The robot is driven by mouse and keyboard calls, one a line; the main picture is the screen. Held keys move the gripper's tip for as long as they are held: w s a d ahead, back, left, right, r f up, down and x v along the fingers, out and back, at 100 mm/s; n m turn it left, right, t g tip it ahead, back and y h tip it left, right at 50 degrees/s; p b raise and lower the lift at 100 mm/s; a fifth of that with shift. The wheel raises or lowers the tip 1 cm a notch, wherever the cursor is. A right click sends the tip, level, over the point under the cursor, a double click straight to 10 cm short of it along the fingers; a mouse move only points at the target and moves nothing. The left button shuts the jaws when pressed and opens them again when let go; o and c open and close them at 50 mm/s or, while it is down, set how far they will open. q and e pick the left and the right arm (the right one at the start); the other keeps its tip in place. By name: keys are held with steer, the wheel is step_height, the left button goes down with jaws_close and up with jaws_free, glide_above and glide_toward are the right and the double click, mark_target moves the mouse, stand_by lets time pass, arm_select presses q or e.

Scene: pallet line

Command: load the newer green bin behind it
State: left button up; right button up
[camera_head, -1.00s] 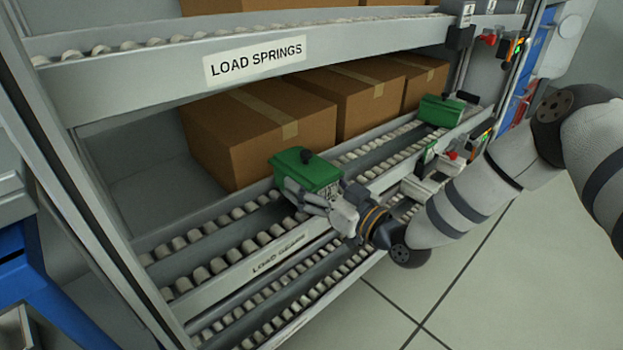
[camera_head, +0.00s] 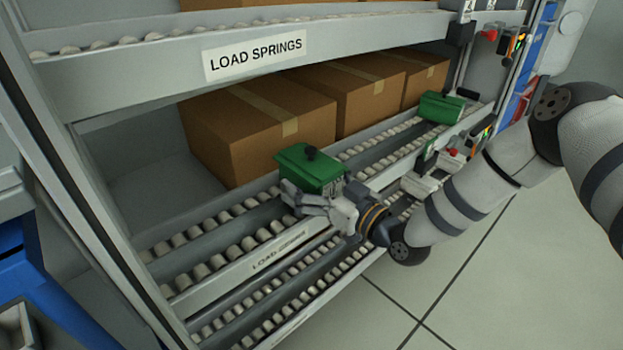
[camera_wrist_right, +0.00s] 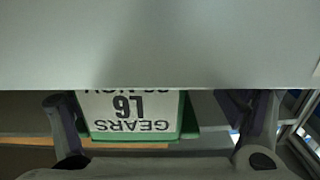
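A green bin (camera_head: 308,169) with a dark knob on top sits on the lower roller lane above the LOAD GEARS label (camera_head: 280,250). A second green bin (camera_head: 440,107) stands farther along the lower level, to the upper right. My right gripper (camera_head: 308,200) is at the near side of the first bin. In the right wrist view, its fingers (camera_wrist_right: 160,125) are spread, with the bin's white GEARS label (camera_wrist_right: 130,113) between them, upside down. A gap shows between the bin and the right-hand finger. My left gripper is not in view.
Brown cartons (camera_head: 262,130) stand in a row behind the lane. The upper shelf rail carries a LOAD SPRINGS label (camera_head: 255,58) and overhangs the lane. Bare rollers (camera_head: 215,265) lie left of the bin. Open floor (camera_head: 480,290) is at the lower right.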

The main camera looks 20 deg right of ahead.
steer(key=shift+s+d+f, duration=0.15)
steer(key=shift+s+d, duration=0.05)
steer(key=shift+s, duration=0.25)
steer(key=v, duration=0.7)
stand_by(3.3)
